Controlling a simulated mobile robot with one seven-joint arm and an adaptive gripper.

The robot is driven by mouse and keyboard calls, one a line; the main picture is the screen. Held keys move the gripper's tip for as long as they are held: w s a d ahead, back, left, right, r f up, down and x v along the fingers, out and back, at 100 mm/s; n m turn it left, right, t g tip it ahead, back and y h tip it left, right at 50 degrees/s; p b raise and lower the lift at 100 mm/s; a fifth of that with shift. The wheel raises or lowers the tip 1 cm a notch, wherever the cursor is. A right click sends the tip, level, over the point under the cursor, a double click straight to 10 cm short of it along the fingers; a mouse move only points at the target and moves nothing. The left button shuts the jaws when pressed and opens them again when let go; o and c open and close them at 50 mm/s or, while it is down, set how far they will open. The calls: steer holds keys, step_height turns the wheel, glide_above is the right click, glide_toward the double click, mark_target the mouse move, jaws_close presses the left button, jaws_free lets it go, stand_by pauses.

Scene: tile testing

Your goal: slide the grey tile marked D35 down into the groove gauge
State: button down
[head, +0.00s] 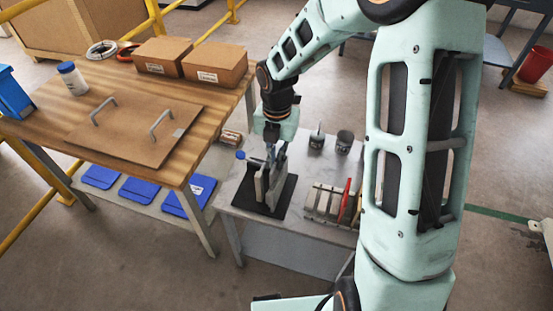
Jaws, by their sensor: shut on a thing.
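My gripper (274,152) points down over the small grey table and is shut on a thin grey tile (271,168), held upright. The view is too small to read a D35 mark. The tile is at the gauge's upper part, directly under my gripper. I cannot tell how deep its lower edge sits in the groove, as the gauge and fingers hide it.
A rack (316,208) with several upright tiles, one red (345,200), stands right of the mat. A blue-topped object (240,155) is close left of my gripper. A higher wooden table (192,163) stands left.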

steer(key=shift+f+b, duration=0.55)
steer(key=shift+f, duration=0.9)
steer(key=shift+f, duration=0.1)
steer(key=c, duration=2)
jaws_free()
steer(key=shift+c, duration=0.2)
step_height(320, 180, up, 12)
steer(key=shift+r, duration=0.1)
